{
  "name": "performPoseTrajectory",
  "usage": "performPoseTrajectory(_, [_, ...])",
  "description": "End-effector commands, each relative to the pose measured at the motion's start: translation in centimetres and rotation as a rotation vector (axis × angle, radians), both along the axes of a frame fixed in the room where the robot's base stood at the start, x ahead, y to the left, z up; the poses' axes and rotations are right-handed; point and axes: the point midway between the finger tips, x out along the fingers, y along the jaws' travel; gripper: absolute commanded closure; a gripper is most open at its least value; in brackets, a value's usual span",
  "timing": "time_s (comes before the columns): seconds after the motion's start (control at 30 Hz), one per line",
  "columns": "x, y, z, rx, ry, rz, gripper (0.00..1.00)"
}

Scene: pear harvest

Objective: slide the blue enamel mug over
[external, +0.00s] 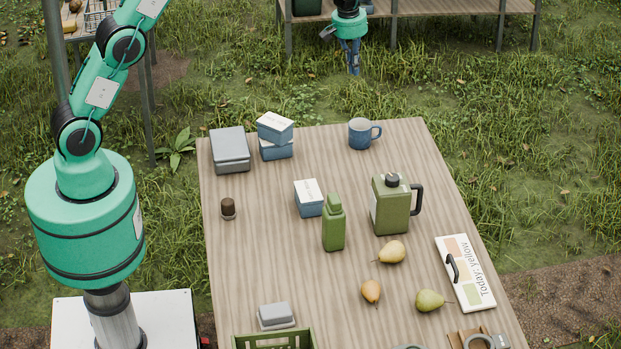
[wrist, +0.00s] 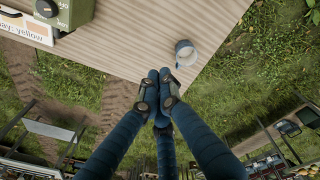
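The blue enamel mug (external: 360,134) stands upright near the far edge of the table, with its handle to the right. In the wrist view the mug (wrist: 186,52) is just beyond my fingertips, slightly to the right, and its pale inside shows. My gripper (external: 354,71) points down beyond the table's far edge, behind the mug. In the wrist view the dark blue fingers of my gripper (wrist: 163,78) meet at their tips, shut with nothing between them. They look apart from the mug, though the exact gap is hard to judge.
The wooden table (external: 280,200) holds blue boxes (external: 275,137), a grey box (external: 230,148), a green canister (external: 391,205), a green bottle (external: 334,225), pears (external: 391,252) and a "Today: yellow" sign (external: 466,273). The tabletop around the mug is clear. Grass surrounds the table.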

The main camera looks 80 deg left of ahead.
Motion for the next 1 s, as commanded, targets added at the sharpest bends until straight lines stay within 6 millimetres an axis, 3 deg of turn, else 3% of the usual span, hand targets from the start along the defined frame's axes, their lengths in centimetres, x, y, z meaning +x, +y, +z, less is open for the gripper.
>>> performPoseTrajectory(0.33, [3.8,5.1,-8.9,-0.027,0.047,0.164,1.0])
performPoseTrajectory(0.7, [6.0,9.9,-18.9,-0.051,0.093,0.33,1.0])
performPoseTrajectory(0.9, [6.3,11.4,-22.4,-0.058,0.107,0.387,1.0])
performPoseTrajectory(1.0, [6.4,11.7,-23.0,-0.059,0.11,0.399,1.0])
